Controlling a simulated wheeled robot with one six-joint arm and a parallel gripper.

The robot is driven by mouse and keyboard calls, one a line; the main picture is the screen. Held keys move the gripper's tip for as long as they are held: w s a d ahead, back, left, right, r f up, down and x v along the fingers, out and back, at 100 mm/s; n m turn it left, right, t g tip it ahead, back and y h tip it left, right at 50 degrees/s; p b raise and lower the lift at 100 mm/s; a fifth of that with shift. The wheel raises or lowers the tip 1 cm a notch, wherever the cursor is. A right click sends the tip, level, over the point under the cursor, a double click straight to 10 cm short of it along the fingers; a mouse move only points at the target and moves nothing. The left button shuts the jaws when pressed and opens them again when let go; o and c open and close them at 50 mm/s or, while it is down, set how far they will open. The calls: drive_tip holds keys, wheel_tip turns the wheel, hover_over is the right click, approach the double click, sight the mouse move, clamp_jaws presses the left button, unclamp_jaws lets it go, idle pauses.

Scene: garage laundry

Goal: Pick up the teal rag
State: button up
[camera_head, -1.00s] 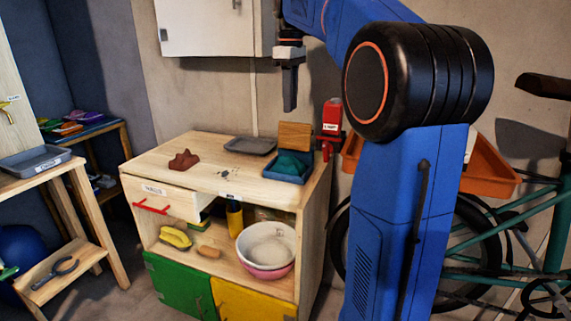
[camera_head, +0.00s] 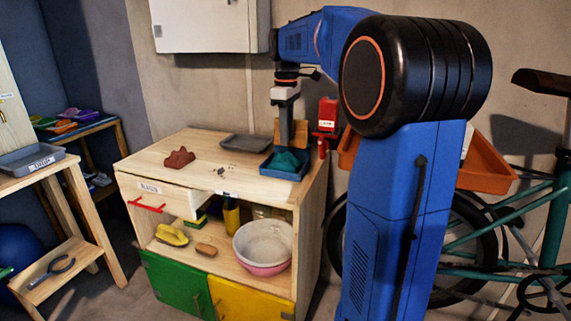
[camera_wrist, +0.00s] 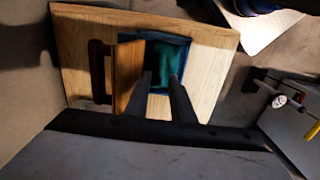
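The teal rag (camera_head: 284,162) lies crumpled in a small blue tray (camera_head: 298,177) at the right end of the wooden cabinet top. In the wrist view the rag (camera_wrist: 168,62) shows inside the blue tray (camera_wrist: 158,104), just beyond the fingertips. My gripper (camera_head: 286,146) points down over the tray, close above the rag and partly in front of it. In the wrist view my gripper (camera_wrist: 162,78) has its two fingers apart with nothing between them. Whether a fingertip touches the rag I cannot tell.
An upright wooden board (camera_wrist: 127,76) stands beside the tray, close to one finger. A red-brown rag (camera_head: 179,158) and a grey tray (camera_head: 244,146) lie further left on the cabinet top (camera_head: 215,182). A red bottle (camera_head: 327,113) is at the right.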

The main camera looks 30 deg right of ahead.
sight(286, 153)
drive_tip(key=shift+a+f, duration=0.15)
drive_tip(key=shift+f, duration=2.55)
clamp_jaws()
